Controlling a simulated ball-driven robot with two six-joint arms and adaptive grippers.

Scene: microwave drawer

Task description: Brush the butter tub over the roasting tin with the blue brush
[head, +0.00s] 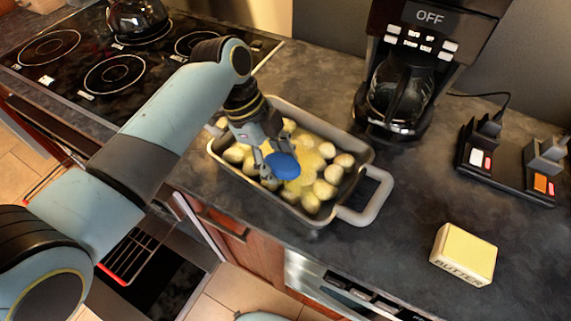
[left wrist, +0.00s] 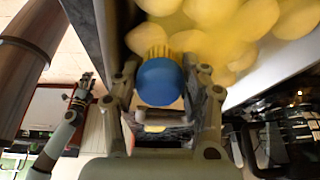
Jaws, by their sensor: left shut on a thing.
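The roasting tin (head: 235,178) sits on the dark counter, full of pale round potatoes (head: 322,189) with a yellow coating in the middle. My left gripper (head: 268,155) is over the tin, shut on the blue brush (head: 283,166). In the left wrist view the brush (left wrist: 160,82) sits between the fingers, its yellow bristles towards the potatoes; whether they touch is unclear. The butter tub (head: 463,254), a cream block marked BUTTER, stands apart on the counter at the right. A small arm with a gripper (left wrist: 84,88), apparently my right, shows in the left wrist view; its fingers are too small to judge.
A coffee maker (head: 410,75) reading OFF stands behind the tin. A black stand (head: 510,170) with small blocks is at the right. A stove top (head: 120,60) with a kettle (head: 138,18) is at the left. The counter between tin and butter tub is clear.

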